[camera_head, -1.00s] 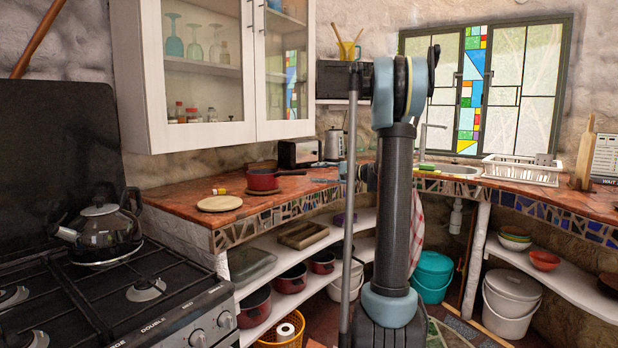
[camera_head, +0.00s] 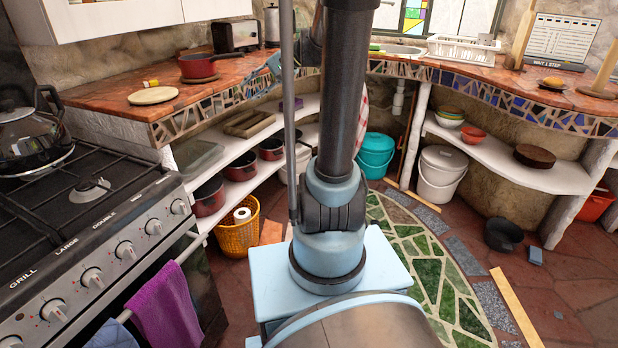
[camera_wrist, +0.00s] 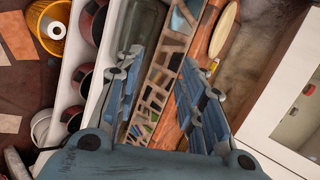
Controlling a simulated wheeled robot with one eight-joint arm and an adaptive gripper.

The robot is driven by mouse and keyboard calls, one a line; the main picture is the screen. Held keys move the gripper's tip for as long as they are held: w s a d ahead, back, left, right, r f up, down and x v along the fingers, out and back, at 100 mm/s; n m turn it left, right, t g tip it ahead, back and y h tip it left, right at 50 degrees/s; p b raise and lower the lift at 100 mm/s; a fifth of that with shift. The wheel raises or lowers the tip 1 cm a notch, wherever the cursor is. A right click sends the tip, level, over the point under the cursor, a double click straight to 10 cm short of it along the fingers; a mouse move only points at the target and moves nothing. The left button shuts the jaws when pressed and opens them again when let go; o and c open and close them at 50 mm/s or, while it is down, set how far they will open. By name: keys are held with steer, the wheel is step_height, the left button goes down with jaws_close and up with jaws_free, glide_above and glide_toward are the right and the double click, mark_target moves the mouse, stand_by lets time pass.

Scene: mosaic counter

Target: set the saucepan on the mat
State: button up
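The red saucepan (camera_head: 197,67) sits upright on a brown round disc (camera_head: 200,79) on the tiled counter in the head view. A pale round mat (camera_head: 153,96) lies bare to its left, nearer the counter's front edge; it also shows at the top of the wrist view (camera_wrist: 224,30). My gripper (camera_head: 262,72) is right of the saucepan and apart from it, partly hidden behind my arm. In the wrist view my gripper (camera_wrist: 163,60) has its fingers spread and empty, with the counter's mosaic edge beyond. I cannot make out the saucepan there.
A yellow-capped jar (camera_head: 151,84) lies behind the mat. A toaster (camera_head: 235,36) stands behind the saucepan. The white cupboard (camera_head: 105,20) hangs above. Shelves below the counter hold several red pots (camera_head: 240,167).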

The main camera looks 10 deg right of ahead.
steer(key=s+d+f+n+h, duration=0.2)
steer(key=s+f, duration=0.4)
steer(key=s, duration=0.3)
steer(key=s+d+f+n+g+h, duration=0.1)
steer(key=s+d+f+h, duration=0.3)
steer(key=s, duration=0.6)
steer(key=s+d+f+n+g+h, duration=0.1)
steer(key=s+d+f+h, duration=0.3)
steer(key=s+f, duration=0.4)
steer(key=shift+s+d+f+n, duration=0.3)
steer(key=shift+s+d+n, duration=0.3)
steer(key=shift+s+n, duration=0.3)
steer(key=shift+s, duration=0.1)
